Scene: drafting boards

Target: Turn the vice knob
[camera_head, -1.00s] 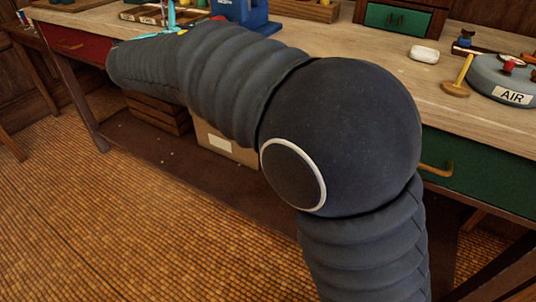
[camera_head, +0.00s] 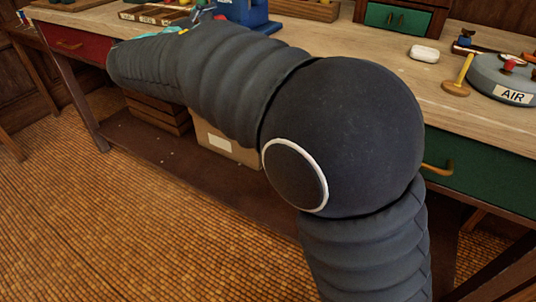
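A blue metal body (camera_head: 242,12), which looks like the vice, stands on the workbench at the top of the view, cut off by the upper edge. I cannot make out its knob. My arm stretches across the view towards the upper left. My gripper (camera_head: 196,17) shows only as small grey and cyan parts above the far end of my arm, just left of the blue body. Its fingers are too small and too hidden to tell whether they are open or shut, or whether they touch anything.
The wooden workbench (camera_head: 345,48) carries a white rounded block (camera_head: 424,53), a yellow-handled tool (camera_head: 458,78) and a grey round device marked AIR (camera_head: 500,85). A green drawer (camera_head: 475,173) is in its front. A cardboard box (camera_head: 222,143) and a wooden crate (camera_head: 160,117) are below.

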